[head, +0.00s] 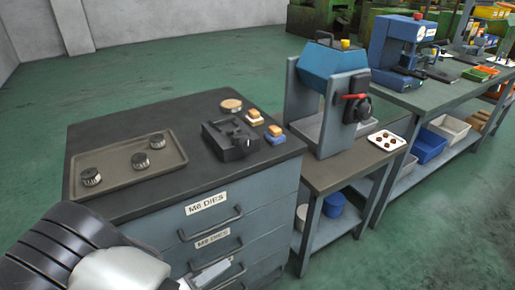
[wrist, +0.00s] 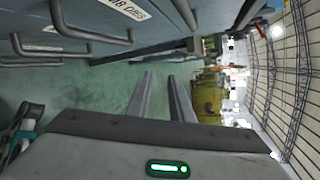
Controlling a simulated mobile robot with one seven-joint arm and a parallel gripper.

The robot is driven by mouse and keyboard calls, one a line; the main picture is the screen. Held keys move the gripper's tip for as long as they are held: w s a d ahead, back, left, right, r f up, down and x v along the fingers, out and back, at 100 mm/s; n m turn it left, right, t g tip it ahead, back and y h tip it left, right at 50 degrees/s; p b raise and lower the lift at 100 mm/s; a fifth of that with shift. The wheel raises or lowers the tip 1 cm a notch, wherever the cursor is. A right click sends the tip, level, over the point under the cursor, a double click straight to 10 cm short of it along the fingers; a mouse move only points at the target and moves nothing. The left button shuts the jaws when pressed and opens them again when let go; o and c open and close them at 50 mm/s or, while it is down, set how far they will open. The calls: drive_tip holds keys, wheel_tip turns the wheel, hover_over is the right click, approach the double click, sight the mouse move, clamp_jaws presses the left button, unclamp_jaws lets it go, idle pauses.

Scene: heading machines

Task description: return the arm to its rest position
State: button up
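My gripper shows in the wrist view (wrist: 161,82), with its two fingers apart and only green floor and background between them. It holds nothing. In the head view my arm comes in from the lower left, and a grey finger part (head: 211,272) shows low in front of the drawer cabinet (head: 250,210). The wrist view is turned on its side, with the drawer fronts and handles (wrist: 70,38) along the top left. I cannot tell the exact gap between my gripper and the drawers.
On the cabinet top are a tray (head: 110,172) with three dark round dies, a black block device (head: 230,138), a round wooden disc (head: 231,105) and small wood-topped blocks (head: 274,131). A blue machine (head: 335,75) stands right on a lower bench. Green floor (head: 200,50) is open behind.

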drive_tip(key=w+d+r+m+g+y, duration=0.1)
drive_tip(key=d+r+m+g+y, duration=0.2)
drive_tip(key=d+r+m+g, duration=1.1)
drive_tip(key=s+d+r+m+t+y, duration=0.35)
drive_tip(key=d+r+m, duration=0.4)
drive_tip(key=m, duration=0.65)
drive_tip(key=s+d+r+m+t+y, duration=0.3)
drive_tip(key=s+d+r+m+t, duration=0.15)
drive_tip(key=r+m, duration=0.75)
wheel_tip(320, 180, up, 21)
drive_tip(key=m+p, duration=0.1)
drive_tip(key=p, duration=2.1)
drive_tip(key=shift+w+a+f+t, duration=0.2)
drive_tip(key=shift+w+a+t, duration=0.1)
drive_tip(key=shift+a+t, duration=0.1)
